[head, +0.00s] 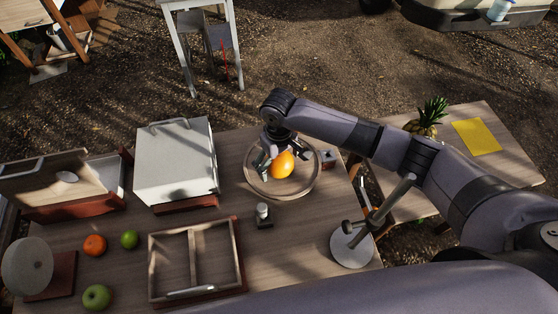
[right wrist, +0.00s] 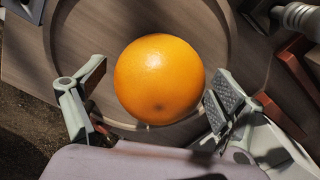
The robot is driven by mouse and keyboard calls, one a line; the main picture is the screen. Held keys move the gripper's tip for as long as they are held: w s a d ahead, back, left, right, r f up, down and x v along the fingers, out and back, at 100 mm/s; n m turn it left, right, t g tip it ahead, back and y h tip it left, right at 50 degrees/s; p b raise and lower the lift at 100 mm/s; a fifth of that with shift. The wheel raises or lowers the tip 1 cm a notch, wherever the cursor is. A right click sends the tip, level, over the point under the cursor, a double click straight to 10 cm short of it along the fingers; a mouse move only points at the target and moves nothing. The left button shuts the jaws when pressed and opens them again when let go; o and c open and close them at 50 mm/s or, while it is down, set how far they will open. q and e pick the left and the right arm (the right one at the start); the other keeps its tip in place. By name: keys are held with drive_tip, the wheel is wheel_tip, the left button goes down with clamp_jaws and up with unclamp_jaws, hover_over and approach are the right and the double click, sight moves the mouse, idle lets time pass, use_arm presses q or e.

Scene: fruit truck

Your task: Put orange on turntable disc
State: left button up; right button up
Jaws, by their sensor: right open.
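A large bright orange (head: 283,164) rests on the round wooden turntable disc (head: 258,184), right of the disc's middle in the head view. My right gripper (head: 268,158) is low over the disc, just left of the orange. In the right wrist view the orange (right wrist: 160,80) sits between the right gripper's (right wrist: 155,92) spread fingers, with a gap on the left side and the right finger close to it. The disc's curved rim (right wrist: 231,45) shows behind it. My left gripper is not in view.
A small orange-red fruit (head: 95,245) and green apples (head: 97,297) lie at the table's left. A white box (head: 175,160), a divided wooden tray (head: 238,262) and a small dark stand (head: 264,222) are near the disc. A metal stand (head: 351,250) is under my right arm.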

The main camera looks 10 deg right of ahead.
drive_tip(key=shift+r, duration=0.1)
drive_tip(key=shift+r, duration=0.35)
wheel_tip(320, 180, up, 11)
drive_tip(key=shift+r+b, duration=0.2)
drive_tip(key=shift+b, duration=0.65)
